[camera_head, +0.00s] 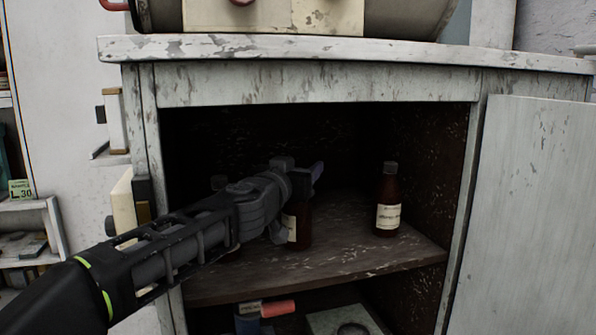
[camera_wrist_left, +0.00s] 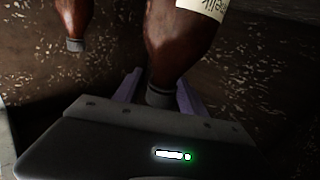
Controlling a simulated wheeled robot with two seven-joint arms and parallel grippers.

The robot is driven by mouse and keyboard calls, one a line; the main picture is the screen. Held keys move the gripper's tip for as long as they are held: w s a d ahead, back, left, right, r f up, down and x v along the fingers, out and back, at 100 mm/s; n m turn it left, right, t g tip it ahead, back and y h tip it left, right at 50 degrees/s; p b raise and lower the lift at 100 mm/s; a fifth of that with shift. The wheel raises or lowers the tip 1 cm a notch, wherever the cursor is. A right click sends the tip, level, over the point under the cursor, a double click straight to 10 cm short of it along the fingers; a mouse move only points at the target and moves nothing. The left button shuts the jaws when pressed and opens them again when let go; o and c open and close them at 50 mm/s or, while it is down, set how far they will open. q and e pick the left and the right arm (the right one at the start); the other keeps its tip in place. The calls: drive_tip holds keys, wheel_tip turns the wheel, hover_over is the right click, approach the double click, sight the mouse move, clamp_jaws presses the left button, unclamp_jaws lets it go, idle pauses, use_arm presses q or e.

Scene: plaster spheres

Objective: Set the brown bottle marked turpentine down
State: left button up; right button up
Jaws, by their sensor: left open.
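A brown bottle (camera_head: 304,228) with a cream label stands upright on the upper cabinet shelf (camera_head: 345,262), partly hidden by my left gripper (camera_head: 314,172). In the left wrist view this bottle (camera_wrist_left: 178,45) appears upside down, its dark cap between the fingers of my left gripper (camera_wrist_left: 158,90). The fingers are open, one on each side of the cap. Whether they touch it cannot be told. Its label is cut off, so I cannot read turpentine on it. My right gripper is not in view.
Another brown bottle (camera_head: 388,203) stands to the right on the shelf. A third bottle (camera_head: 219,183) is mostly hidden behind my left arm. The cabinet frame (camera_head: 152,140) and open door (camera_head: 525,210) bound the opening. A red cylinder (camera_head: 278,308) is below.

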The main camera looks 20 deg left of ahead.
use_arm(q)
drive_tip(key=s+a, duration=0.1)
drive_tip(key=s, duration=1.1)
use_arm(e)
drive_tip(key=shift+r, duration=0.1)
use_arm(q)
drive_tip(key=shift+a+r, duration=0.1)
idle(1.2)
